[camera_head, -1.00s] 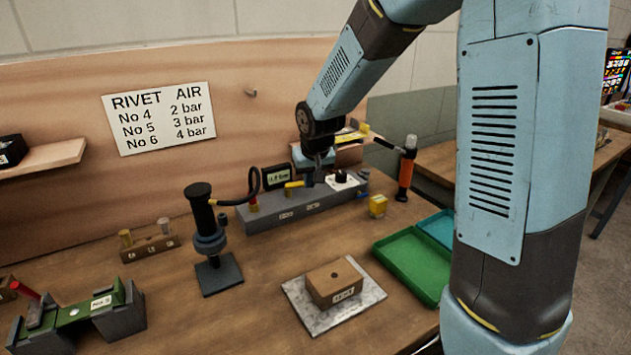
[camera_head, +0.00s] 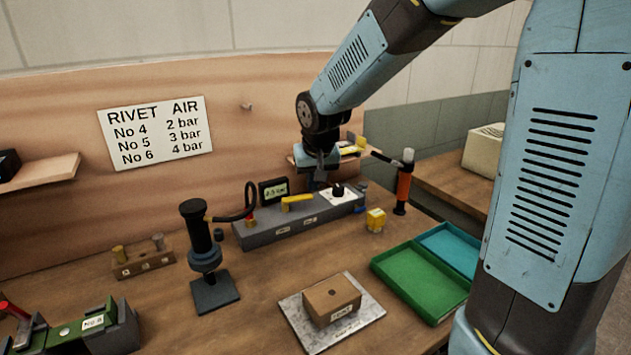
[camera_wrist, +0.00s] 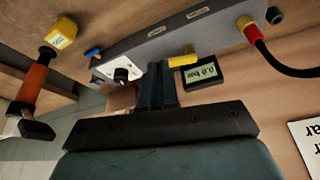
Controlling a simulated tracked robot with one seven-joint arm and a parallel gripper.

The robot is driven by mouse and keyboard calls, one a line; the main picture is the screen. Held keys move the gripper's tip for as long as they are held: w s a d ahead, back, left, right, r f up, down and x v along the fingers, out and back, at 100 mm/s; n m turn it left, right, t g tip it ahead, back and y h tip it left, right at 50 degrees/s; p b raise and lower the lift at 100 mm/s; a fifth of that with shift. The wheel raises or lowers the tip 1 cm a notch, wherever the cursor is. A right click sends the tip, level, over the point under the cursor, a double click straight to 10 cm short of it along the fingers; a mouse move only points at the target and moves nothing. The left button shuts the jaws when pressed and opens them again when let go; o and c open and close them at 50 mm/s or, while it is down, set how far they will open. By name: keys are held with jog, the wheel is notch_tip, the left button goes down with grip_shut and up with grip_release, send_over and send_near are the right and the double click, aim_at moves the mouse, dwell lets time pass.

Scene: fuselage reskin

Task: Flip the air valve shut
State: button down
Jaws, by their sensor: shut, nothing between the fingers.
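The air valve's yellow lever (camera_head: 297,202) lies roughly along the top of a long grey block (camera_head: 262,231). In the wrist view the lever (camera_wrist: 183,60) shows just right of my fingers. My gripper (camera_head: 319,184) is shut and empty, pointing down behind and above the block, between the lever and a black knob (camera_head: 338,190). In the wrist view my gripper (camera_wrist: 158,72) partly overlaps the block. Whether the fingers touch the lever is unclear. A small pressure display (camera_head: 273,191) stands behind the block; its digits are small, in bar.
A black-and-grey tool (camera_head: 205,255) stands left of the block, joined by a hose. An orange-handled tool (camera_head: 403,186) and a yellow box (camera_head: 375,220) are at the right. A green tray (camera_head: 418,283) and a brown block (camera_head: 331,298) on a plate lie in front.

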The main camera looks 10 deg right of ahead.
aim_at(306, 197)
jog(key=w+f, duration=0.4)
jog(key=f, duration=0.1)
jog(key=w+a+f, duration=0.1)
jog(key=w+f, duration=0.1)
jog(key=f, duration=0.1)
jog(key=shift+w+a+r, duration=0.1)
jog(key=shift+w+a, duration=0.05)
jog(key=shift+w, duration=0.35)
jog(key=shift+w+d, duration=0.3)
jog(key=shift+w, duration=0.5)
jog(key=shift+s, duration=0.1)
